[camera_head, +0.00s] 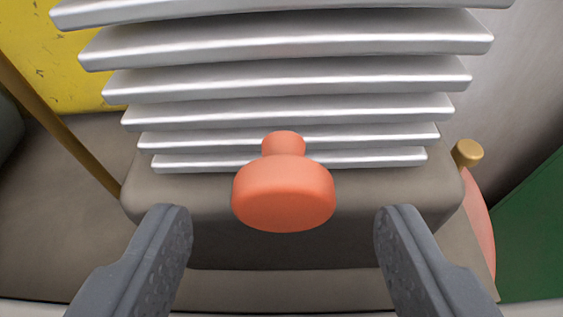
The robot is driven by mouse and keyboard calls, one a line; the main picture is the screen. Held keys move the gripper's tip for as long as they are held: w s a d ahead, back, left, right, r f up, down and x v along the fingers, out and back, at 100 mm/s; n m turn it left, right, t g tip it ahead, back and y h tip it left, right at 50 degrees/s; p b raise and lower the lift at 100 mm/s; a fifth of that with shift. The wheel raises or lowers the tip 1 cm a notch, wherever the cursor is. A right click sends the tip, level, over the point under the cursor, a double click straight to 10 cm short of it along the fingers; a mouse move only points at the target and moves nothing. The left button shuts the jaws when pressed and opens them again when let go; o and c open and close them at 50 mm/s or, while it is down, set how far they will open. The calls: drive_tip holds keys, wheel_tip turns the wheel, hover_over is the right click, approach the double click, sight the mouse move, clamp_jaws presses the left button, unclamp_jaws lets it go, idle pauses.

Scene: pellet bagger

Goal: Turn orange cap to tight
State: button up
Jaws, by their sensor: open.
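The orange cap (284,190) is in the middle of the camera_head view, a round head on a narrower neck of the same colour. It stands out in front of a grey-brown block (210,215) below a stack of silver fins. My gripper (283,222) is open, with one dark grey finger to the left of the cap and one to the right. There is a clear gap between the cap and each finger, and nothing is held. No mark showing how tight the cap sits is visible.
Several silver fins (285,75) rise just behind and above the cap. A brass rod (62,130) slants at the left, near a yellow panel (65,50). A brass knob (467,153), a pink rounded part (479,215) and a green panel (535,235) are at the right.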

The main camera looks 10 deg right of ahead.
drive_tip(key=shift+w+d+f, duration=0.25)
drive_tip(key=shift+w+f, duration=0.15)
drive_tip(key=shift+w, duration=0.2)
drive_tip(key=shift+w+f, duration=0.15)
drive_tip(key=shift+w, duration=0.4)
